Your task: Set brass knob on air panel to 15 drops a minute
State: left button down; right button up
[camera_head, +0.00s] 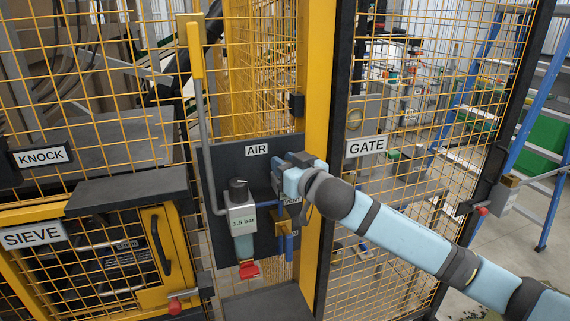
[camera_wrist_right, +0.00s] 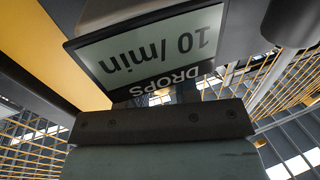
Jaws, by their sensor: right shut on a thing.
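The dark air panel (camera_head: 262,255), labelled AIR, hangs beside the yellow post. My right gripper (camera_head: 282,168) is at the panel's upper right, shut on the brass knob, which its jaws and wrist hide in the head view. In the right wrist view a display (camera_wrist_right: 150,45), seen upside down, reads 10 /min with DROPS below the figure. The dark gripper body (camera_wrist_right: 165,120) fills the lower middle of that view. My left gripper is not in view.
A regulator (camera_head: 242,218) marked 1.5 bar, with a black top and red tap (camera_head: 249,269), is left of my gripper. A brass-coloured block (camera_head: 283,222) sits below it. Yellow mesh fencing (camera_head: 250,80) surrounds the panel; the GATE sign (camera_head: 366,146) is to the right.

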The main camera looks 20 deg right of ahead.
jog(key=shift+f+m+h, duration=0.1)
jog(key=shift+m+h, duration=0.2)
jog(key=shift+h, duration=0.1)
jog(key=m+h+b, duration=0.1)
jog(key=m+h, duration=0.1)
jog(key=m+h+b, duration=0.1)
jog(key=h, duration=0.2)
jog(key=shift+a+f+m+t+h, duration=0.1)
jog(key=shift+f+m+t+h, duration=0.05)
jog(key=shift+m+t+h, duration=0.2)
jog(key=m+g+h+b, duration=0.1)
jog(key=m+h+b, duration=0.1)
jog(key=h, duration=0.2)
jog(key=m+g+h+b, duration=0.1)
jog(key=m+h+b, duration=0.1)
jog(key=m+h, duration=0.1)
jog(key=shift+h, duration=0.35)
jog(key=shift+m+g+h+b, duration=0.4)
jog(key=shift+m+g+h, duration=0.05)
jog(key=shift+h, duration=0.05)
jog(key=shift+r+h, duration=0.2)
jog(key=shift+h, duration=0.1)
jog(key=o, duration=0.9)
jog(key=shift+s+d+r, duration=0.1)
jog(key=shift+d, duration=0.1)
